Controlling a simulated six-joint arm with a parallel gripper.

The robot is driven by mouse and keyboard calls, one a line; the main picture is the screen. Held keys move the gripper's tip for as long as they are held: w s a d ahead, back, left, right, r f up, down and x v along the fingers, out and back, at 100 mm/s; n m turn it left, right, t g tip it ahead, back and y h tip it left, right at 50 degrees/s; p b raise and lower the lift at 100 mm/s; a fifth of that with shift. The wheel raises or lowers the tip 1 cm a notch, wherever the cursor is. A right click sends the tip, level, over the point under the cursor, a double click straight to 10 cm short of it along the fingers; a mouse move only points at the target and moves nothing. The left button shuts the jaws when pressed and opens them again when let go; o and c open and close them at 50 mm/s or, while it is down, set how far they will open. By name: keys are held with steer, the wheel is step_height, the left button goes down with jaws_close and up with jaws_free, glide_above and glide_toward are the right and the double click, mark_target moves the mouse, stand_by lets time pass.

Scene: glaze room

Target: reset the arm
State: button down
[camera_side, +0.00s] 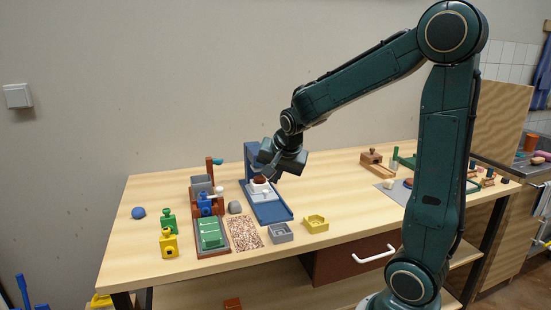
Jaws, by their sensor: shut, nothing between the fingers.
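My gripper (269,174) is at the end of my dark green arm, bent down over the middle of the wooden table. It is shut and holds nothing that I can see. It hangs close above or beside a small white cup with brown content (259,185) on a blue tray (270,213). I cannot tell whether it touches the cup. A blue upright stand (251,155) rises behind the gripper and is partly hidden by it.
Left of the tray stand a green bottle (168,221), a yellow bottle (168,243), a blue ball (138,212) and a green block (210,233). In front are a grey holder (280,233) and a yellow holder (315,224).

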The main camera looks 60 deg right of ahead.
steer(key=s+a+r+n+y, duration=0.2)
steer(key=s+a+n, duration=0.5)
steer(key=s+a, duration=0.1)
steer(key=s+a+r+n+y, duration=0.2)
steer(key=s+a+r+n, duration=0.1)
steer(key=s+a+n, duration=0.5)
steer(key=shift+s+a+t, duration=0.4)
steer(key=shift+s+a, duration=0.2)
steer(key=shift+a, duration=0.05)
